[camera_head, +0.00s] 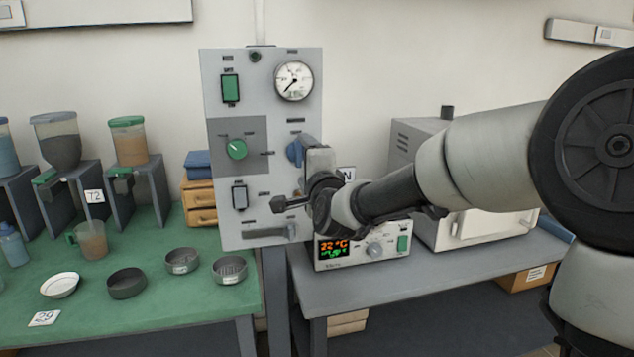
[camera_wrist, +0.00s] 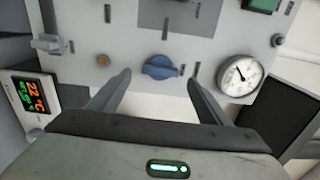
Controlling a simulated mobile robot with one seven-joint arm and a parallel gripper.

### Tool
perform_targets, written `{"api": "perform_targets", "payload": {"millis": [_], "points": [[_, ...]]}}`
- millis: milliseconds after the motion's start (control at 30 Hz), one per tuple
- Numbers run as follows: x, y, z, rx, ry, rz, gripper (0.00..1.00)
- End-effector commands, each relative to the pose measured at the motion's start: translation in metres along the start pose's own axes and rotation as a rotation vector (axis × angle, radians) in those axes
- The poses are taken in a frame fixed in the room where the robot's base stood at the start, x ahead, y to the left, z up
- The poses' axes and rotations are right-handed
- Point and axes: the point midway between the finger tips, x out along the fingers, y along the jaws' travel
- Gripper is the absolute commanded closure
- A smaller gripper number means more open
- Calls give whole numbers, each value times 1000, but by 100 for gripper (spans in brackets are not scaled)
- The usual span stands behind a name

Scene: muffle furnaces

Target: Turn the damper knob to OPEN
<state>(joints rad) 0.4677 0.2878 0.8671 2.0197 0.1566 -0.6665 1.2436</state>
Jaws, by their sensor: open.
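A grey control panel (camera_head: 262,215) stands upright at the middle. A blue knob (camera_head: 294,152) is on its right side, partly hidden by my gripper. It also shows in the wrist view (camera_wrist: 160,67), with its grip bar lying roughly across that picture. A green knob (camera_head: 236,149) sits on a darker square at the panel's left. The labels are too small to read, so which knob is the damper cannot be read. My gripper (camera_wrist: 160,80) is open and points at the panel. Its fingers stand on either side of the blue knob, with gaps at both sides; contact is not visible.
A dial gauge (camera_head: 294,81) is above the blue knob, and a lever handle (camera_head: 270,232) is low on the panel. A controller with a lit display (camera_head: 334,248) stands below right, beside a grey furnace (camera_head: 407,143). The green table (camera_head: 200,305) at left holds several bowls and dispensers.

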Motion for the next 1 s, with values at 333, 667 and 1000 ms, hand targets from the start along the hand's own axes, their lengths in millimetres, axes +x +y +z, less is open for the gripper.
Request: {"api": "perform_targets", "payload": {"millis": [333,667,1000], "points": [[-88,-7,1,-5,0,4,28],[-134,-2,0,-1,0,2,28],[-138,0,0,1,-1,1,28]]}}
